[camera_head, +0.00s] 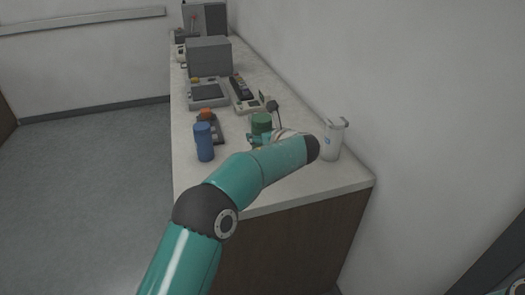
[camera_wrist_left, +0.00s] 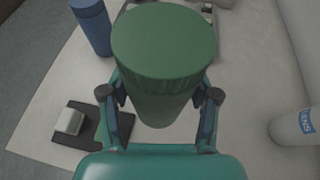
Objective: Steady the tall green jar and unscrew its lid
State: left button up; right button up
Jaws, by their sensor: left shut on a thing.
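The tall green jar (camera_head: 261,122) stands upright on the counter in the head view. In the left wrist view its broad, ribbed green lid (camera_wrist_left: 164,42) fills the upper middle, and the jar's body (camera_wrist_left: 160,108) shows below it. My left gripper (camera_wrist_left: 160,98) has one finger on each side of the body below the lid and is shut on the jar. In the head view my left forearm hides the lower part of the jar and most of the gripper. My right gripper is not in view.
A blue jar (camera_head: 204,142) stands left of the green one. A white container (camera_head: 332,140) stands to the right near the wall. Behind are an orange-topped device (camera_head: 207,116) and a grey box (camera_head: 209,56).

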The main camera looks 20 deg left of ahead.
aim_at(262, 117)
pick_arm(q)
notch_tip(262, 117, up, 11)
jog(key=shift+r+p, duration=0.2)
jog(key=shift+p, duration=0.85)
